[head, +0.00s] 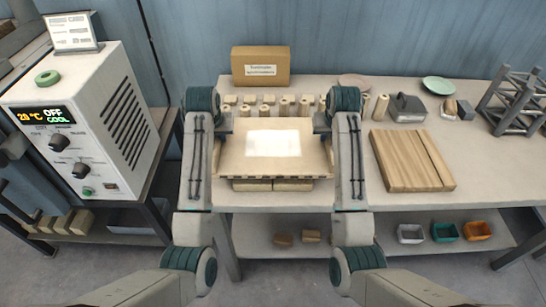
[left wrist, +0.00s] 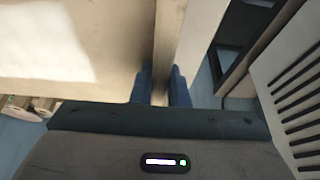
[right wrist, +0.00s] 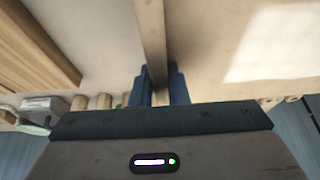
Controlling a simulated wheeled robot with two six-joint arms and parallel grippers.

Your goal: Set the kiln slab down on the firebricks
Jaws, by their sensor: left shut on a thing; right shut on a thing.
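The kiln slab (head: 240,165) is a wide cream board with a bright white patch in its middle, level between my two arms in the head view. My left gripper (head: 220,138) is shut on its left edge, and the left wrist view shows the fingers (left wrist: 160,86) pinching a rim. My right gripper (head: 327,138) is shut on the right edge, with its fingers (right wrist: 160,86) on the rim in the right wrist view. Pale firebricks (head: 252,185) show below the slab's front edge. The slab hides most of them, and I cannot tell whether it touches them.
Small cream posts and blocks (head: 284,107) line up behind the slab, before a cardboard box (head: 261,67). A wooden board (head: 411,160) lies to the right. A white kiln controller (head: 80,125) stands at left. Plates, a dark block and a rack (head: 513,98) occupy the far right.

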